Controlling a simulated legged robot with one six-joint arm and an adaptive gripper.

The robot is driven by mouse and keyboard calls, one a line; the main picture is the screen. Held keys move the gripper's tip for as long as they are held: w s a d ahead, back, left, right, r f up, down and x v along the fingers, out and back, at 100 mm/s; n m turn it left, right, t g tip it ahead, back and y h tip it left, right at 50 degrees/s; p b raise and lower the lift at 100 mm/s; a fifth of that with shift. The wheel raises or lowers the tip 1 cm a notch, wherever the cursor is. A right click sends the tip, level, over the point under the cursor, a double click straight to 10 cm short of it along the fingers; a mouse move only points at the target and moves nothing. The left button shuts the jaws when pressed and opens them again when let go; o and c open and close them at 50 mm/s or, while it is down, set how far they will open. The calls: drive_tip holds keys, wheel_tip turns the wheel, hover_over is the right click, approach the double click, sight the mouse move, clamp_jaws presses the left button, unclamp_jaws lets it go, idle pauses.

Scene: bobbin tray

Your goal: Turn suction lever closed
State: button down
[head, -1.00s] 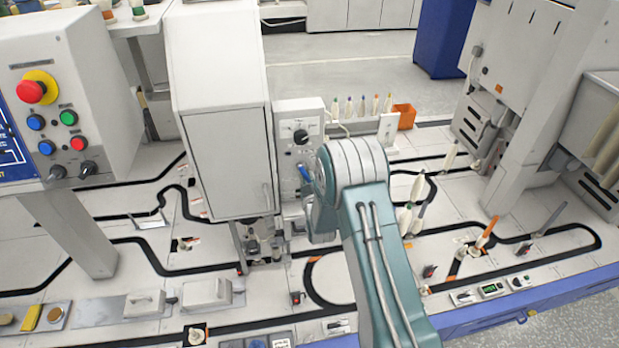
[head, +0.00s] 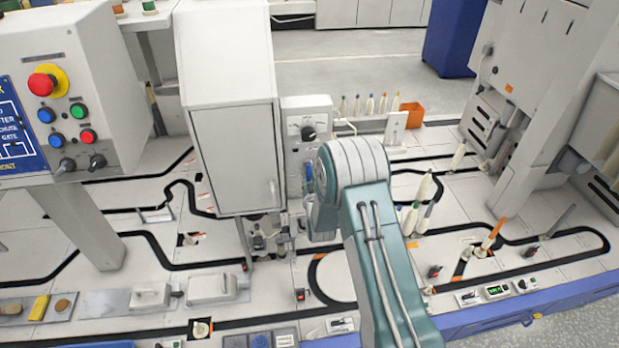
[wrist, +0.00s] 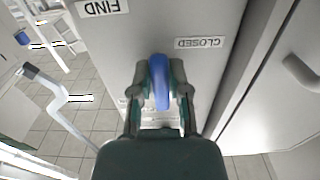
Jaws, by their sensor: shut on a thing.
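The suction lever (wrist: 161,80) is a blue handle on a light panel in the wrist view. It stands nearly upright in that picture. My gripper (wrist: 162,92) is shut around it, one finger on each side. A CLOSED label (wrist: 200,43) is on the panel just right of the lever's tip, upside down in the picture. In the head view a bit of the blue lever (head: 309,172) shows at the panel beside my wrist. My wrist and forearm hide most of the gripper there.
A black knob (head: 308,133) is above the lever on the same panel. A tall white cabinet (head: 235,150) stands close on the left. Several bobbins (head: 370,104) and an orange box (head: 412,112) are behind my arm.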

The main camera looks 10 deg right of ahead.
drive_tip(key=shift+s+a+f, duration=0.1)
drive_tip(key=shift+s+f, duration=0.05)
drive_tip(key=shift+f, duration=0.15)
drive_tip(key=c, duration=0.6)
unclamp_jaws()
drive_tip(key=shift+r, duration=0.15)
drive_tip(key=s, duration=1.1)
drive_tip(key=shift+s, duration=0.4)
